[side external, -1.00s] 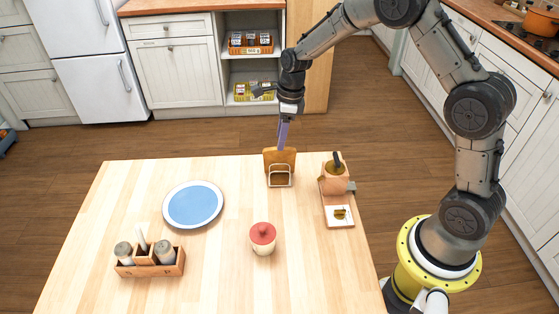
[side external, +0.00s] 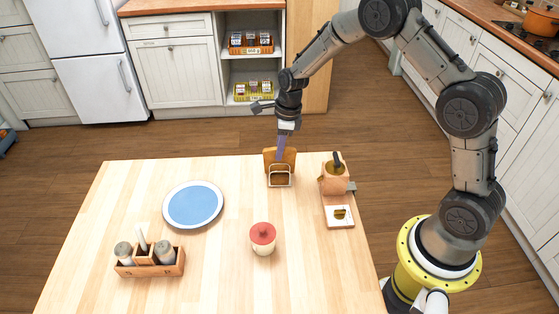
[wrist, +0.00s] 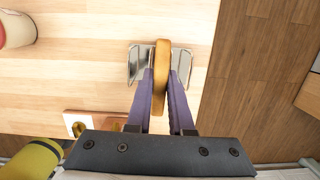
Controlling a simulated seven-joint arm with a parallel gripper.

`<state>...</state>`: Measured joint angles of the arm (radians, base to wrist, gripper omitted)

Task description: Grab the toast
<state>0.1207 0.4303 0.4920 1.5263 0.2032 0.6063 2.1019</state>
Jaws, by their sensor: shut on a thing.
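The toast (side external: 271,157), a brown slice, stands upright in a small metal rack (side external: 280,181) near the far edge of the wooden table. In the wrist view the toast (wrist: 160,75) is seen edge-on between the two purple fingers, with the rack's silver plates (wrist: 136,66) on either side. My gripper (side external: 281,155) reaches down to the toast from above. In the wrist view my gripper (wrist: 161,90) has one finger on each side of the slice and is shut on it. The lower part of the toast is inside the rack.
A blue plate (side external: 193,204) lies to the left. A red-lidded jar (side external: 263,239) stands in front of the rack. A wooden holder (side external: 335,182) is to the right. A shaker caddy (side external: 151,263) sits front left.

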